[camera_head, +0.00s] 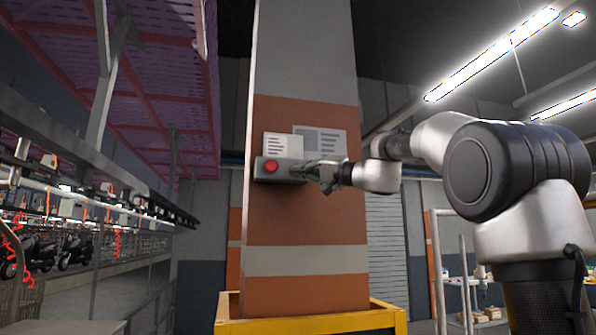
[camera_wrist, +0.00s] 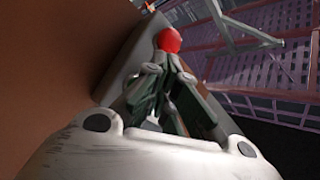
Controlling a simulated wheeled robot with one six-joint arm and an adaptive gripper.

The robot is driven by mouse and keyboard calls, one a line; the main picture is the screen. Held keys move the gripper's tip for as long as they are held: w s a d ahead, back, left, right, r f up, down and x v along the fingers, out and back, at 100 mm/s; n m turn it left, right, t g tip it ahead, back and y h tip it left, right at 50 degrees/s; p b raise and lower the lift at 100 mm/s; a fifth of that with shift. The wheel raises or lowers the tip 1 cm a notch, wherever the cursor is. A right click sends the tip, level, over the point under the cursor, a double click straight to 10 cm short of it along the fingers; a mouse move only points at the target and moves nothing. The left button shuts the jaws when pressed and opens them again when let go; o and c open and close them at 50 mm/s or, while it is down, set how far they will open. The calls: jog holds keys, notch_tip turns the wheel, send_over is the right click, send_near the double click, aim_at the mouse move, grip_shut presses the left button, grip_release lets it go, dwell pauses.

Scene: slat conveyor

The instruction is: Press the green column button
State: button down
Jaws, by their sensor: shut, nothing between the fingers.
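A grey button box (camera_head: 275,178) is mounted on the column (camera_head: 305,230), which is painted in orange, white and grey bands. A red button (camera_head: 271,166) shows on the left of the box's front. The red button also shows in the wrist view (camera_wrist: 168,40), just beyond my fingertips. My gripper (camera_head: 310,170) is shut and empty, at the right part of the box.
Paper notices (camera_head: 320,141) are fixed above the box. A yellow guard (camera_head: 310,320) surrounds the column's foot. A conveyor line with scooters (camera_head: 75,248) runs on the left, under pink mesh panels (camera_head: 150,80). A shelf with boxes (camera_head: 485,313) stands at the right.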

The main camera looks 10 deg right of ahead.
jog(key=shift+w, duration=0.15)
jog(key=shift+w, duration=0.3)
